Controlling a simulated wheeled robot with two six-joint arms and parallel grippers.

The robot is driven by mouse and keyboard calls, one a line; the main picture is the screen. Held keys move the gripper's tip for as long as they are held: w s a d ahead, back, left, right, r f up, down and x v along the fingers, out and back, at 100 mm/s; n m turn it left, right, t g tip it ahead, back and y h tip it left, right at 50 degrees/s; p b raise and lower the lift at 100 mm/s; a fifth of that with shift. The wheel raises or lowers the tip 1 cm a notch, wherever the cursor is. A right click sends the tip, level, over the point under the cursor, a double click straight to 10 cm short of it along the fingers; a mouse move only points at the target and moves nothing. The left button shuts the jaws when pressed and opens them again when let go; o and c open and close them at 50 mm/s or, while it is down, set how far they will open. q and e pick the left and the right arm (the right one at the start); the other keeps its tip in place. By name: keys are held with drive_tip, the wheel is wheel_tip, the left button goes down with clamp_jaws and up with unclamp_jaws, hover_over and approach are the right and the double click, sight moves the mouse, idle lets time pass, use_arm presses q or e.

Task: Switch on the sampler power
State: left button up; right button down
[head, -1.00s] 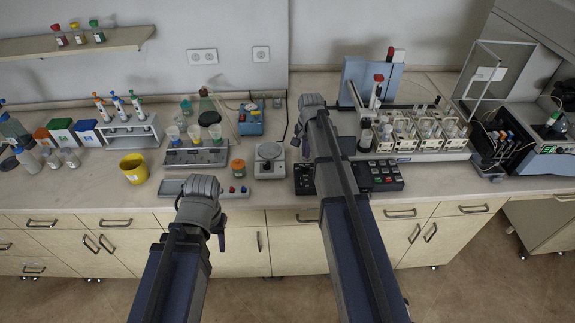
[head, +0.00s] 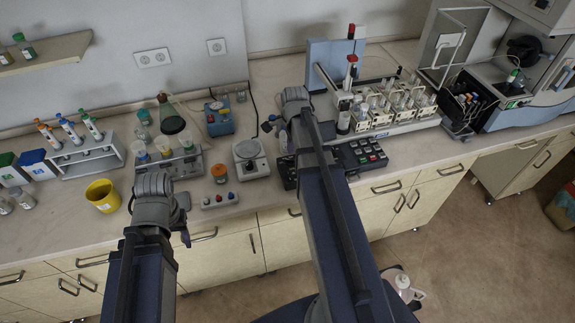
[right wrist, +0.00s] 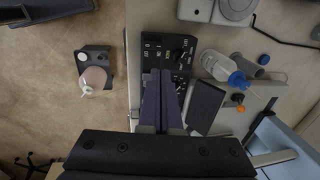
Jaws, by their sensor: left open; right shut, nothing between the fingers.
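The sampler (head: 385,112), with a blue back panel and a rack of glass vessels, stands on the bench right of centre in the head view. A black control box (head: 284,172) is partly hidden by my right arm. In the right wrist view this box (right wrist: 165,50) shows white markings and a dark knob (right wrist: 184,51). My right gripper (right wrist: 160,74) is shut and empty, its fingertips over the box; contact cannot be told. A power switch cannot be clearly made out. My left gripper (head: 184,232) is open and empty by the bench's front edge.
A black keypad (head: 360,154) with coloured buttons lies right of my right arm. A scale (head: 251,160), an orange-lidded jar (head: 219,173) and a yellow cup (head: 103,196) stand to the left. A bottle (right wrist: 215,65) lies beside the control box.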

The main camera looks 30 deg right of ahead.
sight(288, 173)
drive_tip(key=f+b, duration=0.4)
drive_tip(key=w+f+b, duration=0.1)
drive_tip(key=f+b, duration=0.3)
drive_tip(key=w+f+b, duration=0.1)
drive_tip(key=f+b, duration=0.4)
drive_tip(key=shift+d, duration=0.2)
drive_tip(key=shift+w+f+b, duration=0.1)
drive_tip(key=shift+f+b, duration=0.35)
drive_tip(key=shift+w+f, duration=0.1)
drive_tip(key=shift+f, duration=0.2)
drive_tip(key=shift+r, duration=0.15)
